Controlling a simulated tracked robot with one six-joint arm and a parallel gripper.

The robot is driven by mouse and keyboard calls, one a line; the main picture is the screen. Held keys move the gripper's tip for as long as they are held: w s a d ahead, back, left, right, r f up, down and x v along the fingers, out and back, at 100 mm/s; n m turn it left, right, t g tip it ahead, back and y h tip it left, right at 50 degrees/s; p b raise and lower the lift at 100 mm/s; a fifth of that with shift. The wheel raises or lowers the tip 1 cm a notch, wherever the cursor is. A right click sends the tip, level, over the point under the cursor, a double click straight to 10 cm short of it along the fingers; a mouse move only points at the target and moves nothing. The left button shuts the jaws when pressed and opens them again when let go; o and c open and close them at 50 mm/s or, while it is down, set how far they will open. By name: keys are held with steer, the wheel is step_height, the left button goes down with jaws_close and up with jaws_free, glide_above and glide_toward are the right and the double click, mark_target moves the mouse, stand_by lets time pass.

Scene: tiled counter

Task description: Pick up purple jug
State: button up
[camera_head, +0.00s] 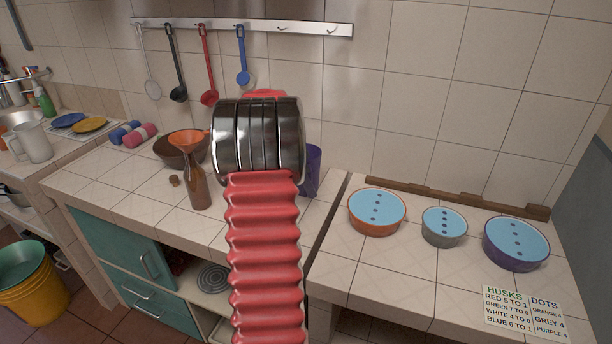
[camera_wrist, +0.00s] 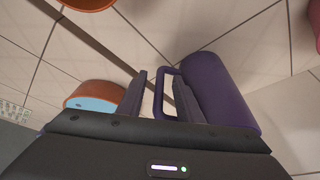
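The purple jug (camera_head: 313,172) stands on the tiled counter, partly hidden behind my red arm in the head view. In the wrist view the jug (camera_wrist: 222,88) fills the right of centre, with its squared handle (camera_wrist: 168,71) turned toward my gripper. My gripper (camera_wrist: 163,88) is open, with one dark finger on each side of the handle's near part. I cannot tell whether either finger touches it. My gripper is hidden by the arm in the head view.
A brown bottle (camera_head: 197,185) with an orange funnel (camera_head: 187,139) and a brown bowl (camera_head: 168,150) stand left of my arm. Blue-topped orange (camera_head: 376,226), grey (camera_head: 443,240) and purple (camera_head: 516,262) pots stand right, across a counter gap. Ladles (camera_head: 208,97) hang behind.

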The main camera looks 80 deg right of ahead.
steer(key=shift+c, duration=0.5)
jaws_close()
